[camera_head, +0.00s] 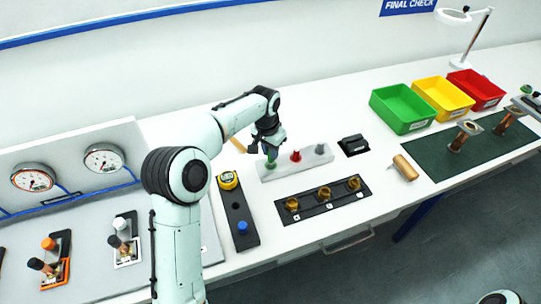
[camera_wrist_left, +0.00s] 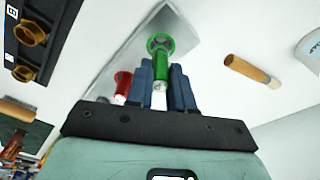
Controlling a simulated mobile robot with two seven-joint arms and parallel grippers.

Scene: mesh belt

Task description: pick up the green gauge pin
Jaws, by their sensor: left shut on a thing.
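The green gauge pin (camera_head: 270,163) is at the left end of a pale rack (camera_head: 283,171). In the left wrist view the green pin (camera_wrist_left: 161,66) stands between my blue-grey fingers, its round flange towards the rack (camera_wrist_left: 178,22). My left gripper (camera_head: 269,153) comes down on it from above and is shut on it; it also shows in the wrist view (camera_wrist_left: 165,85). I cannot tell whether the pin is still seated in the rack. A red pin (camera_head: 295,156) and a grey pin (camera_head: 319,149) stand in the same rack. My right gripper is not in view.
A black plate with brass rings (camera_head: 323,193) lies in front of the rack, and a black block (camera_head: 353,145) to its right. A wooden-handled tool (camera_head: 237,143) is close left. Green (camera_head: 402,107), yellow and red bins stand farther right.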

